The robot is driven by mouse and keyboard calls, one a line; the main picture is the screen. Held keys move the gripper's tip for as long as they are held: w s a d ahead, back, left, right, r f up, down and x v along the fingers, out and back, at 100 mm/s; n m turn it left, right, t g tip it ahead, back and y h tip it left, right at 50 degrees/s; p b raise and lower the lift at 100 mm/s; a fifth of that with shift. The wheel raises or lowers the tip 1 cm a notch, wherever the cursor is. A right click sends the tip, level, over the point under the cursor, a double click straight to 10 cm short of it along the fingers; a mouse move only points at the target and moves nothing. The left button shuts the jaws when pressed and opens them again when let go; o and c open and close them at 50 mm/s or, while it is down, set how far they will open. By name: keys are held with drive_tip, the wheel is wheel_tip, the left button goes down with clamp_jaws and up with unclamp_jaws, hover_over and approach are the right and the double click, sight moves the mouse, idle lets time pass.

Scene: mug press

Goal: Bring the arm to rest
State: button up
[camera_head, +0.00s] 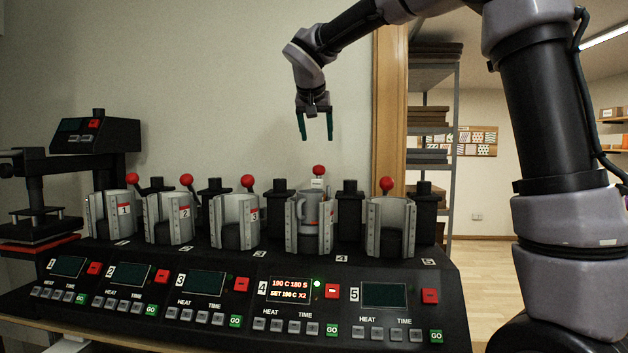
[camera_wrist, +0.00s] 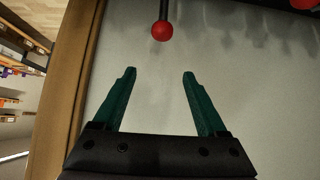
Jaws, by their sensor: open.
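My gripper (camera_head: 315,138) hangs in the air above station 4 of the mug press (camera_head: 250,290), fingers pointing down, open and empty. In the wrist view my gripper's green fingers (camera_wrist: 160,75) are apart with nothing between them. A grey mug (camera_head: 308,207) sits in the station 4 clamp (camera_head: 292,230). The station 4 display (camera_head: 290,290) is lit and reads 190 C 180 S, with a green light (camera_head: 317,283) beside it. The other displays are dark. A red lever ball (camera_wrist: 162,31) shows ahead of the fingers in the wrist view.
Clamps 1 (camera_head: 112,214), 2 (camera_head: 168,217), 3 (camera_head: 235,221) and 5 (camera_head: 390,227) hold no visible mug. Red-balled levers stand behind the clamps. A flat press (camera_head: 95,135) stands at the left. A wooden door frame (camera_head: 390,100) and shelving (camera_head: 432,110) are at the right. Air around my gripper is clear.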

drive_tip(key=shift+s+r, duration=0.1)
drive_tip(key=shift+s, duration=0.05)
drive_tip(key=s+d+f+g+y, duration=0.2)
drive_tip(key=s+d+f, duration=0.2)
drive_tip(key=s+d, duration=1.15)
drive_tip(key=s+d+f+m+y, duration=0.1)
drive_tip(key=s+f, duration=0.3)
drive_tip(key=s, duration=0.3)
drive_tip(key=s+d+f+m, duration=0.1)
drive_tip(key=s+f, duration=0.3)
drive_tip(key=s, duration=0.4)
drive_tip(key=shift+d+f+y, duration=0.15)
drive_tip(key=shift+d+y, duration=0.25)
drive_tip(key=shift+d, duration=0.4)
